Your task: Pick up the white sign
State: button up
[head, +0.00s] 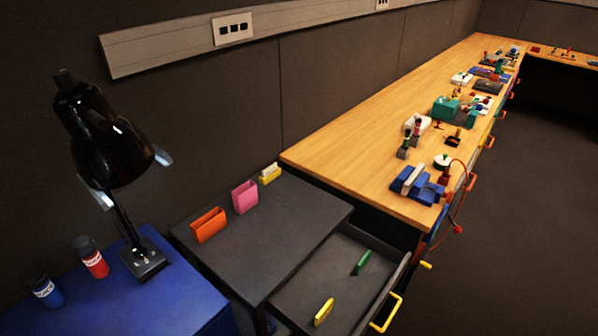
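I cannot pick out the white sign for certain. A small pale piece (270,170) stands in a yellow holder at the back corner of the dark grey cabinet top (290,230). It is too small to tell whether it is a sign. A pink holder (244,197) and an orange holder (209,225) stand in a row with it, nearer to me. I cannot make out my gripper in the head view.
An open drawer (318,292) holds a yellow piece (323,313) and a green piece (362,263). A black lamp (105,135) and two bottles stand on a blue top (165,300) at left. A cluttered wooden bench (345,150) runs back right. The floor (520,210) at right is clear.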

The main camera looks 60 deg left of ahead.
aim_at(267, 172)
jog(key=z, duration=0.3)
jog(key=i, duration=1.45)
jog(key=u, duration=3.1)
